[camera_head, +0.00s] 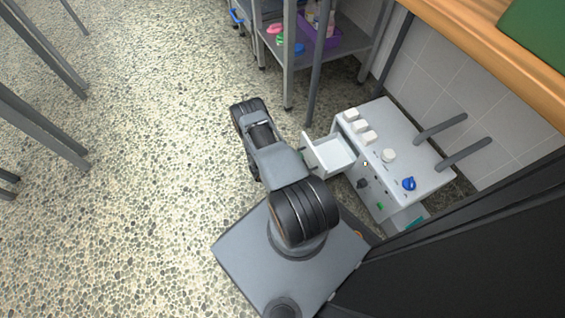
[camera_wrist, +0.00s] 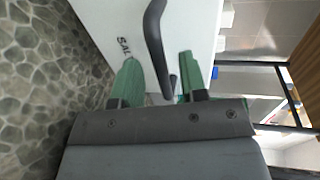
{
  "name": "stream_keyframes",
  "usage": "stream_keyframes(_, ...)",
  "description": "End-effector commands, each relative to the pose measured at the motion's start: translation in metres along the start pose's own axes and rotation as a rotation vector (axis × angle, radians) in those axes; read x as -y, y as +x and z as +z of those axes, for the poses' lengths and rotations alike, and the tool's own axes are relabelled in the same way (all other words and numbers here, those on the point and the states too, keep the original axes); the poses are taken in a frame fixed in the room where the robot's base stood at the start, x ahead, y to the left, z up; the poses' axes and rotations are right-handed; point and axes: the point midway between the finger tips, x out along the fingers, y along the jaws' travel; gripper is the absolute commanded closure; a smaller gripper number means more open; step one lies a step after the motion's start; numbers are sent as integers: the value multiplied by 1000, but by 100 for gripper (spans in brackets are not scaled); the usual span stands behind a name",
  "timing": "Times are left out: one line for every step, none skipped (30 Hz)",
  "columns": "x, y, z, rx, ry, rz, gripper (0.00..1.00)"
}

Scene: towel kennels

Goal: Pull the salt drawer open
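The salt drawer (camera_head: 328,153) is a white, hollow tray standing out from the left side of the white machine (camera_head: 410,150) in the head view. Its white front (camera_wrist: 104,22), with dark letters reading "SAL", fills the upper middle of the wrist view. A dark curved handle (camera_wrist: 153,32) runs down that front. My gripper (camera_wrist: 160,62) has two green fingers set apart, one on each side of the handle's lower end. A gap shows between handle and fingers; contact cannot be made out. In the head view my arm largely hides the gripper.
A grey metal shelf unit (camera_head: 345,58) with a purple bin (camera_head: 318,36) stands behind the drawer. A dark panel (camera_head: 470,255) is close at lower right. A wooden counter (camera_head: 480,35) is at upper right. The pebbled floor (camera_head: 160,120) at left is mostly open.

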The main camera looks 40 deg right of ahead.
Motion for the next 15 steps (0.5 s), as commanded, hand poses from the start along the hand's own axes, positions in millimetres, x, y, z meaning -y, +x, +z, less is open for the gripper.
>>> stream_keyframes(3,-12,1,7,-1,0,61)
stream_keyframes(3,-18,1,7,-1,0,61)
stream_keyframes(3,-27,1,8,-1,0,61)
stream_keyframes(3,-34,1,8,-1,0,61)
stream_keyframes(2,-40,1,7,-1,1,61)
stream_keyframes(2,-48,1,7,-1,1,61)
stream_keyframes(2,-54,1,8,-1,1,61)
stream_keyframes(2,-60,1,6,-1,1,61)
stream_keyframes(2,-67,1,7,-1,1,61)
stream_keyframes(2,-73,1,7,-1,1,61)
stream_keyframes(2,-78,1,6,0,1,61)
stream_keyframes(2,-84,0,6,-1,1,61)
stream_keyframes(1,-88,0,5,0,1,61)
stream_keyframes(1,-92,0,5,0,1,61)
stream_keyframes(1,-97,0,4,0,1,61)
